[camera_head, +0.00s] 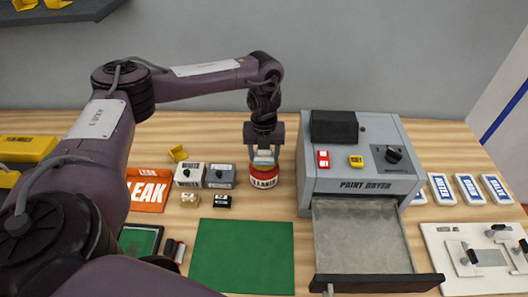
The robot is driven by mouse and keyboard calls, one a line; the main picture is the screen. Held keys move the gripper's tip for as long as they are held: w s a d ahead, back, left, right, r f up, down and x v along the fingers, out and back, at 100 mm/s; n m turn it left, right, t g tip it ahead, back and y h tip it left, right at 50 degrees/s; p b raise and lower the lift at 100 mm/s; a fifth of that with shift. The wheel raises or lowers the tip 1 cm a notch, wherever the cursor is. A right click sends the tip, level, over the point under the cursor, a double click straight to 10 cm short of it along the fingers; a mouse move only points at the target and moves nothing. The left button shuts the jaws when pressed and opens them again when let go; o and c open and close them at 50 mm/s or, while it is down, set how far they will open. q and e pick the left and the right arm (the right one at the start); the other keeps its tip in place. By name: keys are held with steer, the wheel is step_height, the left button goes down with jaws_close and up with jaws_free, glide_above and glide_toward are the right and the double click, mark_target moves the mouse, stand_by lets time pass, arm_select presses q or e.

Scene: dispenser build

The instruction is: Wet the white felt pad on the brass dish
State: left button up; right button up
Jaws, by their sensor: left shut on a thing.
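My left gripper (264,151) points down just above a red can with a white label reading CLEANER (264,179). It is shut on a small pale blue and white thing (264,157), which sits right over the can's top. I cannot tell whether this thing touches the can. The brass dish and a white felt pad cannot be made out; the gripper and the held thing cover the can's top. My right gripper is not in view.
Right of the can stands a grey paint dryer (365,160) with its drawer (360,235) out. Small white and grey boxes (220,176) stand left of the can. A green mat (243,255) lies bare in front.

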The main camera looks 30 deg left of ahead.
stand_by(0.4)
arm_select(q)
step_height(320, 180, up, 7)
steer(key=p, duration=0.6)
stand_by(0.5)
stand_by(0.3)
steer(key=shift+w+d+r+n, duration=0.1)
steer(key=shift+d+r+n, duration=0.1)
steer(key=shift+d+n, duration=0.35)
steer(key=s+d+r+n+b, duration=0.2)
steer(key=d+n, duration=0.4)
steer(key=n, duration=0.8)
steer(key=s+d+r+n+b, duration=0.2)
steer(key=s+d+r+n, duration=0.2)
steer(key=n, duration=1)
steer(key=d+r, duration=0.1)
steer(key=d, duration=0.1)
steer(key=shift+s+d+r, duration=0.15)
steer(key=shift+s+d, duration=0.1)
steer(key=shift+d, duration=0.1)
